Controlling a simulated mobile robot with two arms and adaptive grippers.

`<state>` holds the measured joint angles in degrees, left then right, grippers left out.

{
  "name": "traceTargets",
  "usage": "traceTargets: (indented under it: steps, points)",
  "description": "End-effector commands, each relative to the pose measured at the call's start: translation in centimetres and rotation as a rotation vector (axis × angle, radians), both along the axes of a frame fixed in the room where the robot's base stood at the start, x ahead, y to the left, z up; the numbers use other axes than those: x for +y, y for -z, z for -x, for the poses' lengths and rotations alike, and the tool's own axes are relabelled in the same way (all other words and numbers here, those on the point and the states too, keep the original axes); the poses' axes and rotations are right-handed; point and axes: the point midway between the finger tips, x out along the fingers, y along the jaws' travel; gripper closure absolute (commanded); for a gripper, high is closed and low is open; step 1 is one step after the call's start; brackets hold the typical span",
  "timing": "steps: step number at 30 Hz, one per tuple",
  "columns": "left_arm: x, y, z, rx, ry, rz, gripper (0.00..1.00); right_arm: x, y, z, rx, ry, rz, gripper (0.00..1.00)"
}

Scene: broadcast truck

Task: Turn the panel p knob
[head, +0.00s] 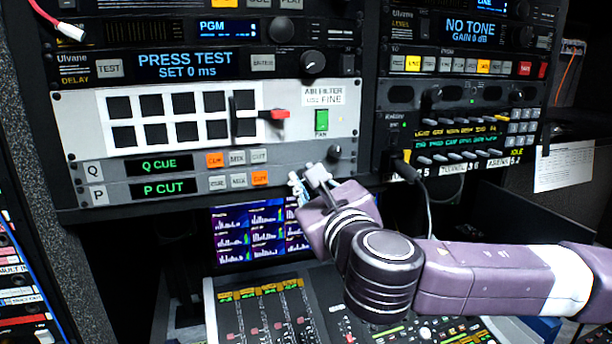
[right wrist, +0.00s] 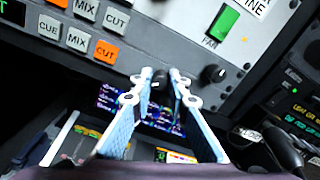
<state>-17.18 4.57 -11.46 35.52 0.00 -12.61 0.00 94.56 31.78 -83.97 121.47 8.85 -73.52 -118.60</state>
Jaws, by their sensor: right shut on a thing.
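Panel P (head: 97,195) is the lower grey strip of the rack, with a green "P CUT" display (head: 157,188) and a lit orange CUT button (head: 260,178). My right gripper (head: 308,177) is at the right end of this strip. In the right wrist view its fingertips (right wrist: 162,76) sit on either side of the dark panel P knob (right wrist: 160,79), shut on it. The gripper hides that knob in the head view. The knob's pointer is not readable. My left gripper is in neither view.
The black panel Q knob (head: 335,152) is close above my right gripper; it also shows in the right wrist view (right wrist: 213,74). A green FAN switch (head: 321,120) is higher up. A monitor (head: 250,236) and a mixing desk (head: 270,310) lie below. A cable (head: 428,190) hangs at the right.

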Motion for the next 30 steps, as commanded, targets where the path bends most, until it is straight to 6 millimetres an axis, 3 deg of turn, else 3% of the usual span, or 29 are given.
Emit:
traceTargets:
  steps: [12, 28, 29, 30]
  points:
    - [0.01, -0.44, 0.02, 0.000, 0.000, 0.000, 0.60, 0.05, 0.56, 0.04, -0.043, -0.003, 0.171, 1.00]
    - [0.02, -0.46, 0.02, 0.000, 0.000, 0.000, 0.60, 0.07, 0.66, 0.04, -0.048, -0.003, 0.191, 1.00]
    - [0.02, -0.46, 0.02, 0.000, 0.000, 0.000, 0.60, 0.06, 0.67, 0.03, -0.048, -0.003, 0.191, 0.83]
    - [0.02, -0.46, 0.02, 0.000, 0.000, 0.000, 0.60, 0.07, 0.66, 0.04, -0.049, -0.003, 0.191, 0.78]
